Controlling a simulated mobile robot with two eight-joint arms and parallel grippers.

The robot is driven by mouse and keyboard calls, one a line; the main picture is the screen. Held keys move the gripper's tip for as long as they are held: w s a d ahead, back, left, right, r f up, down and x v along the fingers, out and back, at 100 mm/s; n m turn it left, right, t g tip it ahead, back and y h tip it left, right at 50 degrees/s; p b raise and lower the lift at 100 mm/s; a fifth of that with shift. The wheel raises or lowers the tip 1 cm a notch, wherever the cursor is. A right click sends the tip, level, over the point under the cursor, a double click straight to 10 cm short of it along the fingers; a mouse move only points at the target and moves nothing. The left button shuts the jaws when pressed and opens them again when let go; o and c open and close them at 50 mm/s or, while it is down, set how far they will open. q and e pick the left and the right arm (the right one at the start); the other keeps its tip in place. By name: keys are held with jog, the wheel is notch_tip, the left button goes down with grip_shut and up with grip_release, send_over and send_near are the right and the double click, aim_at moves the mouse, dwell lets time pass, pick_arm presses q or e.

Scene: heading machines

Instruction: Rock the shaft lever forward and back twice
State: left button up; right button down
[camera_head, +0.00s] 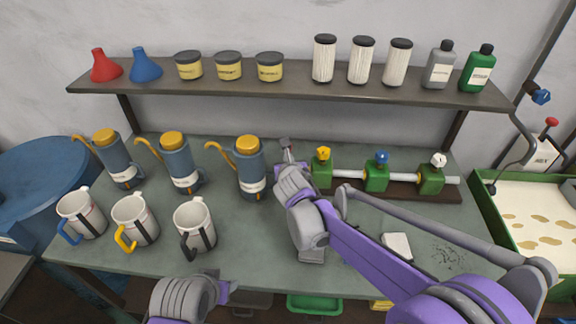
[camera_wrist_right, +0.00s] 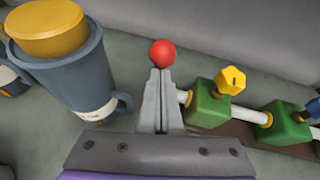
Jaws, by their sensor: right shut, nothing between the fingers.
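A red ball knob (camera_wrist_right: 162,53), which looks like the top of the shaft lever, shows just past my right fingertips in the right wrist view. The lever's stem is hidden behind the fingers. My right gripper (camera_wrist_right: 161,76) is shut and empty, its two fingers together; I cannot tell whether they touch the knob. In the head view my right gripper (camera_head: 287,152) is at the left end of a white shaft (camera_head: 349,174) carried by green blocks (camera_head: 377,178). My left gripper (camera_head: 222,291) is low in the head view, in front of the bench; its fingers are unclear.
A blue-grey oil can (camera_head: 249,172) with a yellow lid stands close left of my right gripper. More cans and several mugs (camera_head: 194,224) fill the bench's left side. A shelf (camera_head: 290,91) with bottles and filters is above. A white block (camera_head: 397,246) lies at front right.

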jog(key=w, duration=0.2)
jog(key=w+b, duration=0.1)
jog(key=w, duration=0.1)
jog(key=shift+r, duration=0.25)
jog(key=shift+s+r, duration=0.2)
jog(key=shift+r, duration=0.15)
pick_arm(q)
jog(key=shift+w+f, duration=0.2)
jog(key=shift+f, duration=0.85)
pick_arm(e)
jog(key=shift+w, duration=0.15)
